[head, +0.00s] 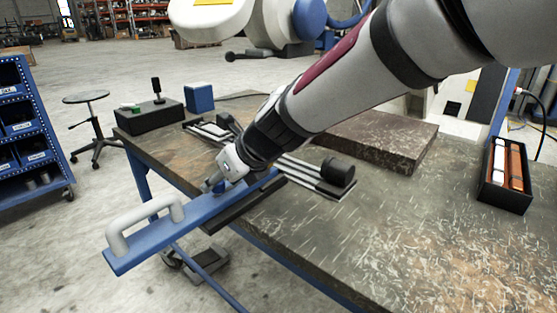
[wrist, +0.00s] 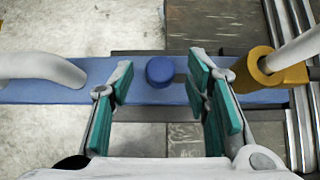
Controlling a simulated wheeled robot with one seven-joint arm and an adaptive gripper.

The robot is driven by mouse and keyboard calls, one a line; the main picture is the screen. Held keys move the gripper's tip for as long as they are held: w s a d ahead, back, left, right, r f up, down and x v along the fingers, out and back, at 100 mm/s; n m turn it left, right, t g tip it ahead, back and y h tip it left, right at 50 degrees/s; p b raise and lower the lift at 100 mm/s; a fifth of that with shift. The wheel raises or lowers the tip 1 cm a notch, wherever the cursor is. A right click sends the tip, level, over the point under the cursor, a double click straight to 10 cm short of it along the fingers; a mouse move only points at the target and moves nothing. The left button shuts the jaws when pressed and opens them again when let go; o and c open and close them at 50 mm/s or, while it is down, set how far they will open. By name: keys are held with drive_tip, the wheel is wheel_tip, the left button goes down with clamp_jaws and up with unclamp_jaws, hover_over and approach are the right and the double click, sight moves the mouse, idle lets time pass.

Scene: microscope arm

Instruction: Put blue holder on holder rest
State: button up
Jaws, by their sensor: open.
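The blue holder (head: 150,238) is a long flat blue bar with a pale loop handle near its left end. That end juts out past the table edge over the floor. In the wrist view the bar (wrist: 60,92) runs across the picture, with a round blue knob (wrist: 160,72) on it. My gripper (head: 214,186) is over the bar. In the wrist view my gripper (wrist: 165,92) is open, its teal pads apart on either side of the knob. I cannot tell for sure which part is the holder rest; a dark bar (head: 248,207) lies along the holder's near side.
A silver-and-black rail (head: 310,175) with a black cylinder lies beside my arm. A yellow collar (wrist: 268,70) around a pale rod stands close right of my fingers. A brown slab (head: 375,140) and a black box of bottles (head: 505,178) are farther right. The front right tabletop is clear.

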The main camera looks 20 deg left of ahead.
drive_tip(key=p+v, duration=0.3)
drive_tip(key=v, duration=0.8)
drive_tip(key=w+d+r+m+t+h, duration=0.2)
drive_tip(key=w+d+r+m+t, duration=0.25)
drive_tip(key=d+m, duration=0.35)
drive_tip(key=w+d+r+m+t+h, duration=0.1)
drive_tip(key=w+d+r+m+t, duration=0.35)
drive_tip(key=d+r+m, duration=0.2)
drive_tip(key=s+d+m+h, duration=0.1)
drive_tip(key=d+m+h, duration=0.4)
drive_tip(key=d+m, duration=0.8)
drive_tip(key=s+d+f+m+g+h, duration=0.3)
drive_tip(key=s+d+f+m, duration=0.1)
drive_tip(key=s+d+m, duration=0.4)
drive_tip(key=s+d+f+m+g+h, duration=0.2)
drive_tip(key=s+d+f+m+g, duration=0.3)
drive_tip(key=s+d, duration=0.45)
drive_tip(key=s+a+f+m+g+y, duration=0.2)
drive_tip(key=s+a+f+m, duration=0.1)
drive_tip(key=s, duration=0.5)
drive_tip(key=s+a+f+m+g+y, duration=0.1)
drive_tip(key=s+a+f+m+y, duration=0.1)
drive_tip(key=s+m, duration=0.4)
drive_tip(key=shift+s+a+f+g+y, duration=0.35)
drive_tip(key=shift+s+a+f, duration=0.2)
drive_tip(key=shift+s, duration=0.35)
